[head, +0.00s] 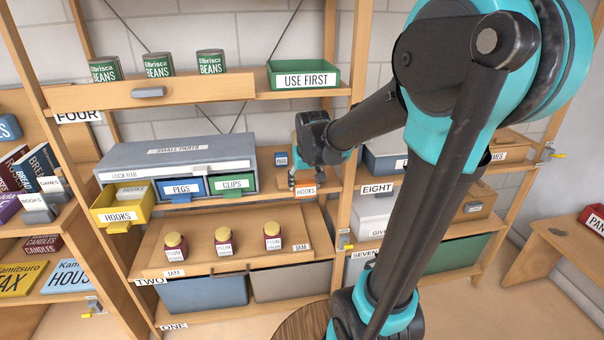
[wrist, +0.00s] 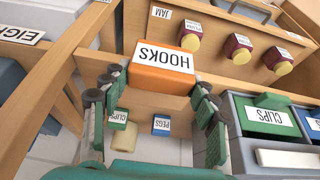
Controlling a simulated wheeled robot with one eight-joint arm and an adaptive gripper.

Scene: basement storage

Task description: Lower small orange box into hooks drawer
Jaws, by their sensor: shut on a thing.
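The small orange box (head: 305,191), labelled HOOKS, is at the front of the middle shelf, right of the small parts cabinet. My gripper (head: 303,176) reaches down to it from above and is shut on it. In the wrist view the orange box (wrist: 163,77) sits between the fingertips of my gripper (wrist: 156,85). I cannot tell whether it touches the shelf. The yellow hooks drawer (head: 121,217) is pulled out at the cabinet's lower left, its top open. A label reading HOOKS shows inside it; the drawer's floor is mostly hidden.
The grey cabinet (head: 178,160) also holds a blue pegs drawer (head: 182,188) and a green clips drawer (head: 232,184), both seemingly closed. Small pegs (wrist: 161,125) and clips (wrist: 118,119) boxes stand near my gripper. Jam jars stand below. A wooden upright (head: 346,130) stands close right.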

